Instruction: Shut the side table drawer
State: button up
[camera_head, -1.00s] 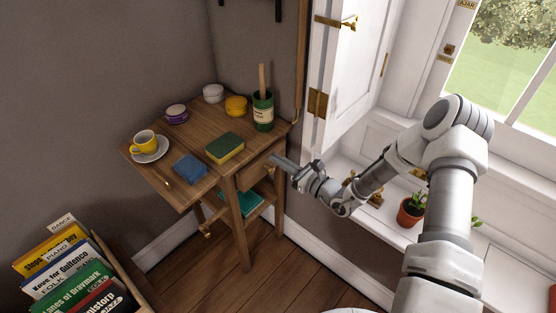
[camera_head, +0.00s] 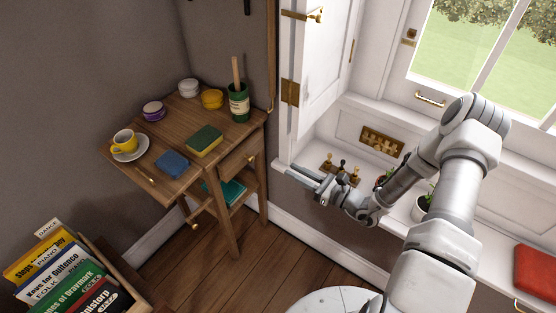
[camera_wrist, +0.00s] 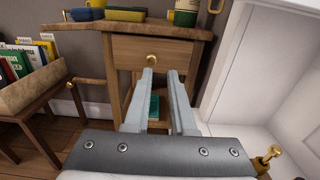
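The wooden side table (camera_head: 172,123) stands against the wall in the head view. Its drawer (camera_head: 238,165) is in the side facing my gripper, with a brass knob (camera_head: 252,160). The drawer front (camera_wrist: 175,52) and knob (camera_wrist: 151,59) also show in the wrist view. The front looks about flush with the table frame; a small gap cannot be ruled out. My gripper (camera_head: 285,169) is to the right of the table, apart from it. In the wrist view my gripper (camera_wrist: 160,75) points at the drawer, its two fingers apart and nothing between them.
A cup on a saucer (camera_head: 130,153), a blue sponge (camera_head: 172,164), a green sponge (camera_head: 204,140) and a green pot (camera_head: 238,103) stand on the tabletop. A book crate (camera_head: 110,262) is at lower left. The white windowsill and shutter (camera_head: 318,70) border my arm.

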aim_at(253, 160)
jog(key=o, duration=0.5)
jog(key=s, duration=0.1)
jog(key=s+d+f, duration=0.1)
jog(key=s+f, duration=0.1)
jog(key=shift+d+p, duration=0.3)
jog(key=shift+p, duration=0.1)
jog(key=shift+c, duration=0.2)
jog(key=shift+o, duration=0.2)
jog(key=shift+s+f, duration=0.15)
jog(key=shift+f, duration=0.05)
jog(key=b+x, duration=0.3)
jog(key=x, duration=1.4)
grip_shut()
